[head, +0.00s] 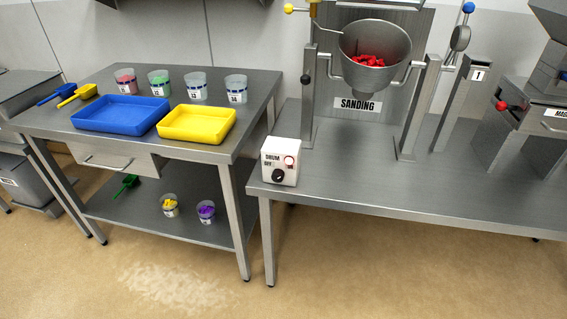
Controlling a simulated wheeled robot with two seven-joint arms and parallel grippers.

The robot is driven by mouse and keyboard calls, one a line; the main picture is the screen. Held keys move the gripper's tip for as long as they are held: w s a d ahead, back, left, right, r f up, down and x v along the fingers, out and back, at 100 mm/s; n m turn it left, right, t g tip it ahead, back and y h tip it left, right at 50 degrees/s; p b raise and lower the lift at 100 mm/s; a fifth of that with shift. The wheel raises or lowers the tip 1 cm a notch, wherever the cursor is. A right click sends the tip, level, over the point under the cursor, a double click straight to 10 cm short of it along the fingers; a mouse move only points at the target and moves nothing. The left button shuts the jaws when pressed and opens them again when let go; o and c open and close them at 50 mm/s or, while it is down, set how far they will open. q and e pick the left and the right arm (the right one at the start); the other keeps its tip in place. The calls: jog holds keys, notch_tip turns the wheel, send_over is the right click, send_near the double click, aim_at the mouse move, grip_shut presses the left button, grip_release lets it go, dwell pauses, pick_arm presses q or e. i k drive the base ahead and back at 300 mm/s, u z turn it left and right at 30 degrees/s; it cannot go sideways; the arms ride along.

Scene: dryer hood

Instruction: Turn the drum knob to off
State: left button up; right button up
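The drum control box (270,178) is a small white box at the front left corner of the right steel table. The knob's exact pointing direction is too small to tell. Neither of my grippers shows in the head view.
The right steel table (350,190) is clear beside the box. A gap separates it from the left table (75,105), which bears a blue tray (122,114), a yellow tray (197,123), several cups and scoops. Cups (170,206) stand on its lower shelf.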

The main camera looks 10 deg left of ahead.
aim_at(278, 175)
jog(key=u, duration=0.3)
jog(key=k, duration=0.4)
jog(key=u, duration=1)
jog(key=i, duration=1)
jog(key=z, duration=0.75)
